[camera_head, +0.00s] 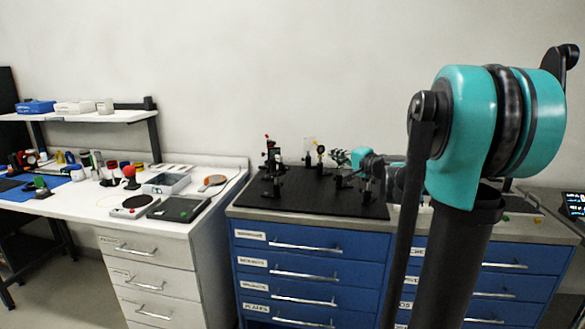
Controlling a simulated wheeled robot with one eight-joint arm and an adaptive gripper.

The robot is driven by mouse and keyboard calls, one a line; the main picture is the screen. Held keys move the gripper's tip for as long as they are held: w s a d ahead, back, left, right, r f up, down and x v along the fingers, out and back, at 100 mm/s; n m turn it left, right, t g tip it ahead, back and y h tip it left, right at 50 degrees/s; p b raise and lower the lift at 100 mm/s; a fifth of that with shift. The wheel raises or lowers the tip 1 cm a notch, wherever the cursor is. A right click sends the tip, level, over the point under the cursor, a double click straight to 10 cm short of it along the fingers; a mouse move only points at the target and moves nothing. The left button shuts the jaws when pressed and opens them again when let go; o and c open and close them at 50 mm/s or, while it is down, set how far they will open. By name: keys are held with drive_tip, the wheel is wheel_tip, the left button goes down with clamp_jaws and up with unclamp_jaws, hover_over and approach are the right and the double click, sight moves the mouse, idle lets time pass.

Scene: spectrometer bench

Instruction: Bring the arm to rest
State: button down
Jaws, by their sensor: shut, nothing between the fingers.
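My arm rises large at the right, with a teal joint (465,130) and dark links. Its forearm reaches back and left behind that joint to a small teal wrist (362,157) over the black optical breadboard (300,200). My gripper (368,186) shows small and dark below the wrist, shut, with nothing seen in it. It is hard to separate from the dark optical mounts near it, and I cannot tell whether it touches any of them.
Black optical mounts (272,165) stand on the breadboard, on a blue drawer cabinet (310,242). A white bench (85,212) at left holds a grey tray (166,183), a red-topped object (129,172) and a paddle (213,182). A screen (574,203) stands at far right. The wall above is clear.

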drive_tip(key=s+a+f+n+g+h, duration=0.2)
drive_tip(key=s+f+n+g, duration=0.1)
drive_tip(key=s+f, duration=0.7)
drive_tip(key=s+a+f+n+g+h, duration=0.2)
drive_tip(key=s+a+f+n+g, duration=0.15)
drive_tip(key=s+f, duration=0.6)
drive_tip(key=s+d+f+n+g+h, duration=0.1)
drive_tip(key=s+d+f+h, duration=0.2)
drive_tip(key=s+f, duration=0.3)
drive_tip(key=s+d+f+n+g+h, duration=0.1)
drive_tip(key=s+d+f+g+h, duration=0.1)
drive_tip(key=s+d+f, duration=0.4)
drive_tip(key=s, duration=0.4)
drive_tip(key=shift+s+d+f+n+h, duration=0.15)
drive_tip(key=shift+d+f+n+h, duration=0.1)
drive_tip(key=shift+n+h, duration=0.15)
